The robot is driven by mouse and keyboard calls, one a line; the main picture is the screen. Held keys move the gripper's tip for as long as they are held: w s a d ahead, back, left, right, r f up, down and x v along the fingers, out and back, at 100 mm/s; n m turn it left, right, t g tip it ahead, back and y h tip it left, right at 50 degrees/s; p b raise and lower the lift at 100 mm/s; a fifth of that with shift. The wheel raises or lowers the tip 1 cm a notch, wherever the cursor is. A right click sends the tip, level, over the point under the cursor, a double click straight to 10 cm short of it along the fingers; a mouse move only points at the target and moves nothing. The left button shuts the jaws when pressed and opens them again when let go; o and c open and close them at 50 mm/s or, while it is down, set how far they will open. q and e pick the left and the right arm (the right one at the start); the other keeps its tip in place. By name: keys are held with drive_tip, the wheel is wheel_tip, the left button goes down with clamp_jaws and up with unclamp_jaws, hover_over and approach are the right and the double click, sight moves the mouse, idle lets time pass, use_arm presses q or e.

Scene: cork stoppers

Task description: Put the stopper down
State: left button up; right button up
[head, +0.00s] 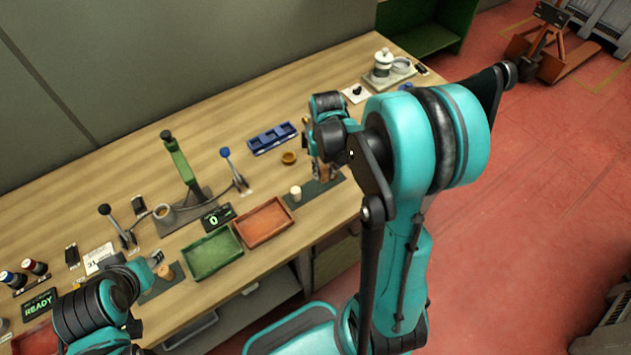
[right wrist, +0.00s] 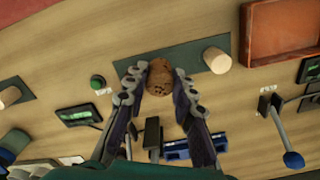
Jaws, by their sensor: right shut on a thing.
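My right gripper (head: 324,177) is over the right end of the bench, by the dark green mat (head: 311,193). In the right wrist view its two fingers (right wrist: 160,80) are shut on a brown, speckled cork stopper (right wrist: 159,76). The stopper is in front of the mat (right wrist: 190,57); I cannot tell whether it touches it. A pale stopper (head: 296,193) stands on the same mat, apart from the gripper, and also shows in the right wrist view (right wrist: 217,60). My left gripper (head: 154,259) is near another cork stopper (head: 165,272) at the left; its jaw opening is unclear.
An orange-red tray (head: 239,233) and a green tray (head: 188,266) lie along the front edge. A blue compartment tray (head: 272,138) and a small brown dish (head: 289,158) are behind the mat. Levers and a green press (head: 180,160) stand to the left.

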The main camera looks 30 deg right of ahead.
drive_tip(key=shift+w+a+f, duration=0.9)
drive_tip(key=shift+w+a, duration=0.05)
drive_tip(key=shift+w, duration=0.15)
wheel_tip(320, 180, down, 3)
drive_tip(key=shift+f+b, duration=0.1)
drive_tip(key=shift+b, duration=0.7)
drive_tip(key=shift+f, duration=0.4)
drive_tip(key=o, duration=0.7)
drive_tip(key=shift+f, duration=0.1)
